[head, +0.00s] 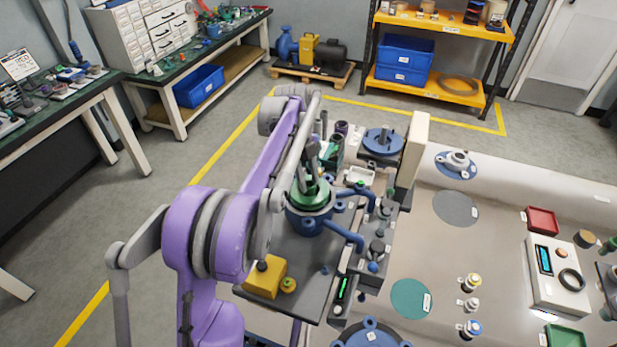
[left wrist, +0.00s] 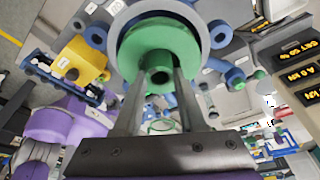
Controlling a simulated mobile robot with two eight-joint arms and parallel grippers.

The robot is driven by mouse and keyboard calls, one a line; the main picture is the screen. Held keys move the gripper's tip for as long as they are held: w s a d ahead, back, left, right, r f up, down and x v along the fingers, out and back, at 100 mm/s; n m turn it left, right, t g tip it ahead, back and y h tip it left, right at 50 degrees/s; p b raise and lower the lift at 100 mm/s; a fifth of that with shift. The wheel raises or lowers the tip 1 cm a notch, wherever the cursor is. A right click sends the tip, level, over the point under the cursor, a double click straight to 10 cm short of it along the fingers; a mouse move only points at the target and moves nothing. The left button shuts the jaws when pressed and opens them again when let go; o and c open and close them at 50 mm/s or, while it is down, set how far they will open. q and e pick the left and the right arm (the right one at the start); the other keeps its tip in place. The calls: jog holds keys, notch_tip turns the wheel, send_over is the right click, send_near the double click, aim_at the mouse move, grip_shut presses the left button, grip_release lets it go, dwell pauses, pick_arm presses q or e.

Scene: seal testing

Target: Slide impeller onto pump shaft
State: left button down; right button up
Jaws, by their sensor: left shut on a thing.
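The green impeller (head: 318,197) is a round disc with a raised hub, right at the blue pump housing (head: 305,222). My left gripper (head: 306,180) comes down from above and is shut on the impeller's hub. In the left wrist view the fingers (left wrist: 158,80) stand on either side of the hub of the impeller (left wrist: 135,48), whose bore looks dark. The blue housing (left wrist: 208,14) shows behind the disc, and the two look roughly in line. The pump shaft is hidden under the impeller. I cannot tell whether the shaft is inside the bore. My right gripper is not in view.
A yellow block (head: 265,279) sits at the near left corner of the dark test bench. Blue pipes (head: 343,236) run right from the housing. A tall pale panel (head: 412,150) stands behind right.

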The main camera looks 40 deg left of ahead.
pick_arm(q)
jog(key=shift+f, duration=0.25)
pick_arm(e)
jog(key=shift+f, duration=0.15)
pick_arm(q)
jog(key=shift+f+b, duration=0.3)
jog(key=shift+f, duration=0.2)
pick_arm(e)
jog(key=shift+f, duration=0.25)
pick_arm(q)
jog(key=shift+f+b, duration=0.35)
jog(key=shift+f, duration=0.6)
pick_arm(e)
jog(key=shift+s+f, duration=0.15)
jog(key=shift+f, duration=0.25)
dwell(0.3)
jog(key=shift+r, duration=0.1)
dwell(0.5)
pick_arm(q)
jog(key=shift+c, duration=2)
grip_release()
notch_tip(320, 180, up, 9)
jog(key=p, duration=0.5)
jog(key=shift+p, duration=0.3)
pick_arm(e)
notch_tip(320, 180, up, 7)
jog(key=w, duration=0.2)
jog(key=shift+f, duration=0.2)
